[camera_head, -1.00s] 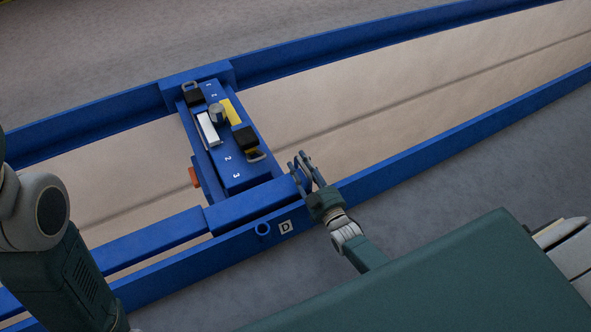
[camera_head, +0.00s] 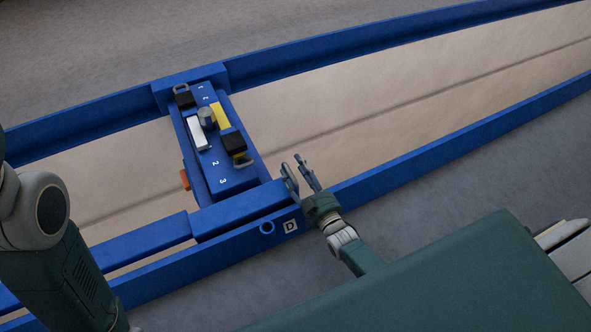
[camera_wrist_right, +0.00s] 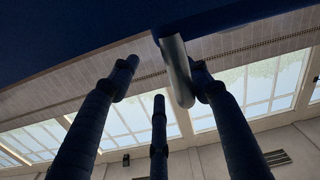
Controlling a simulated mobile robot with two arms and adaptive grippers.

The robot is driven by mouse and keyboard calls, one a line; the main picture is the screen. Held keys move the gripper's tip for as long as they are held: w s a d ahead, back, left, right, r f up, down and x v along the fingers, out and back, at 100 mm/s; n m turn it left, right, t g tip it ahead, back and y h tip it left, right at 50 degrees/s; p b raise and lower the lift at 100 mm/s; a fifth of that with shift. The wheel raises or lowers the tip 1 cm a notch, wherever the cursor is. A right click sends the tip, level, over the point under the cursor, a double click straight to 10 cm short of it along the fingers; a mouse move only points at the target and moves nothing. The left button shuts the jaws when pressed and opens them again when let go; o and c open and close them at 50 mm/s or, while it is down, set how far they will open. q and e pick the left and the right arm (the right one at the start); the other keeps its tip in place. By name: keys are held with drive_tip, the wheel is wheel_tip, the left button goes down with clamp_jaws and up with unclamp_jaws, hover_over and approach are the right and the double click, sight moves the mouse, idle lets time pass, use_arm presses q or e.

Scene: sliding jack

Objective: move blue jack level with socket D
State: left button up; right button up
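The blue jack (camera_head: 239,182) spans the two blue rails in the head view. Its near end beam (camera_head: 240,214) lies along the near rail. My right gripper (camera_head: 298,170) is at the beam's right end, fingers spread. In the right wrist view a silver cylinder (camera_wrist_right: 176,72) hangs under a dark blue surface, close against one finger; contact is unclear. My left gripper is out of the head view.
The jack carries a grey knob (camera_head: 207,119), black and yellow blocks, a white bar (camera_head: 199,134) and printed numbers. An orange-red part (camera_head: 185,180) sticks out at its left side. The beige bed right of the jack is clear between the far rail (camera_head: 350,50) and near rail (camera_head: 440,161).

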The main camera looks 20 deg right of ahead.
wheel_tip(320, 180, up, 10)
idle(0.6)
drive_tip(key=shift+a, duration=0.1)
